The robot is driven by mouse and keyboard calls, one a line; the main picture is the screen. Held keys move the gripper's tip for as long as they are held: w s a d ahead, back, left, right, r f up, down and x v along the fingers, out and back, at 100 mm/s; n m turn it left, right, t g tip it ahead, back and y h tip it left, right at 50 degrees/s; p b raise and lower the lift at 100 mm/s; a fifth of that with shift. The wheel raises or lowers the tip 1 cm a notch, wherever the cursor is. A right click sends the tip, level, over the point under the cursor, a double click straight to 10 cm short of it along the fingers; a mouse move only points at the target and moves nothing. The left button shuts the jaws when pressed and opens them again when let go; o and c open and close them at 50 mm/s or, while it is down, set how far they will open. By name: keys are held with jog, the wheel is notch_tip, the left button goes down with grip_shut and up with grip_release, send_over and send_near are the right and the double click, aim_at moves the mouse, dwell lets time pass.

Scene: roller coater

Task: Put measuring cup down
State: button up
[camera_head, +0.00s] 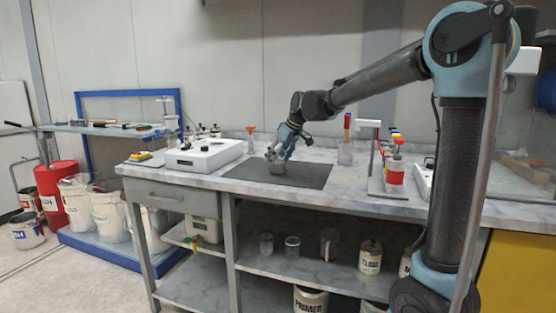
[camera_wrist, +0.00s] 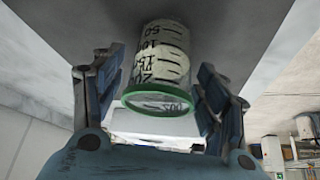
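The measuring cup (camera_wrist: 165,62) is clear, with dark volume marks and a green rim. In the wrist view its rim faces the camera and its far end is against the dark mat. In the head view the cup (camera_head: 277,168) is small and upright at the dark mat (camera_head: 310,175), below my gripper (camera_head: 277,155). In the wrist view my gripper (camera_wrist: 160,85) has one finger on each side of the cup, close to its wall. Whether the fingers press on it or stand just clear is unclear. Any small gap under the cup is too small to tell.
The mat lies on the marble worktop (camera_head: 225,182). A white device (camera_head: 203,155) stands left of it. A clear container with a red-handled tool (camera_head: 346,150) and a rack with a red-and-white bottle (camera_head: 394,178) stand to the right. The mat around the cup is clear.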

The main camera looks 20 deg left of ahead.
jog(key=v, duration=1.2)
jog(key=shift+r, duration=0.1)
